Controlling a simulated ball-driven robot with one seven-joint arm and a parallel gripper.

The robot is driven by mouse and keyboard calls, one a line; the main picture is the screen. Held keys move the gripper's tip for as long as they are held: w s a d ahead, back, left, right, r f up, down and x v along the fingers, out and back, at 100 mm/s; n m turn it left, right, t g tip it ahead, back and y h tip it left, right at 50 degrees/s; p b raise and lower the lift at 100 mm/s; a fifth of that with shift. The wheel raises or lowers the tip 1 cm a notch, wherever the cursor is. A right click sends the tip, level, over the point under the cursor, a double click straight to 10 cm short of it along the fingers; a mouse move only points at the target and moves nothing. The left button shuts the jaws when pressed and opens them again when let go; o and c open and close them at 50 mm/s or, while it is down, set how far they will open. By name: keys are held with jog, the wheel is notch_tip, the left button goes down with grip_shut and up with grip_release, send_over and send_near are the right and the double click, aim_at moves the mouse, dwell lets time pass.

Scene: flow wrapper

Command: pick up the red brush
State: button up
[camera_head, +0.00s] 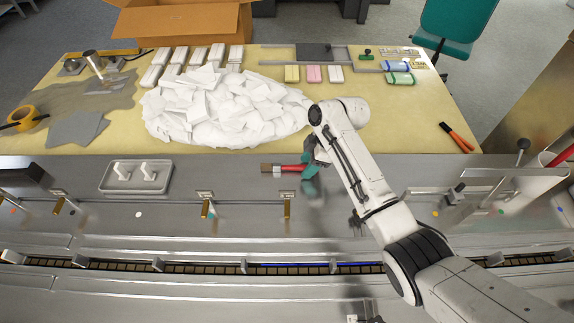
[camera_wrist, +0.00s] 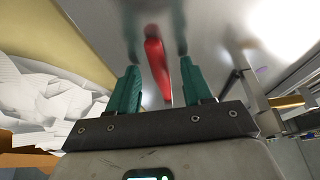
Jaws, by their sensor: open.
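The red brush (camera_head: 285,168) lies on the grey metal surface of the machine, just in front of the yellow table. Its brown and silver head points left and its red handle points right, toward my gripper. My gripper (camera_head: 311,178) has teal fingers and is at the handle end of the brush. In the wrist view the red handle (camera_wrist: 157,62) shows between the two open teal fingers of my gripper (camera_wrist: 160,60), with a gap on each side. The brush head is not clear in the wrist view.
A large pile of white packets (camera_head: 220,108) lies on the yellow table (camera_head: 400,130) behind. A grey tray (camera_head: 112,178) with white pieces stands on the metal left of the brush. Brass-coloured posts (camera_head: 287,208) stand in front. Orange-handled pliers (camera_head: 457,138) lie at right.

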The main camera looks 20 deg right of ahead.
jog(key=shift+c, duration=0.4)
grip_shut()
jog(key=shift+s+f, duration=0.1)
dwell(0.9)
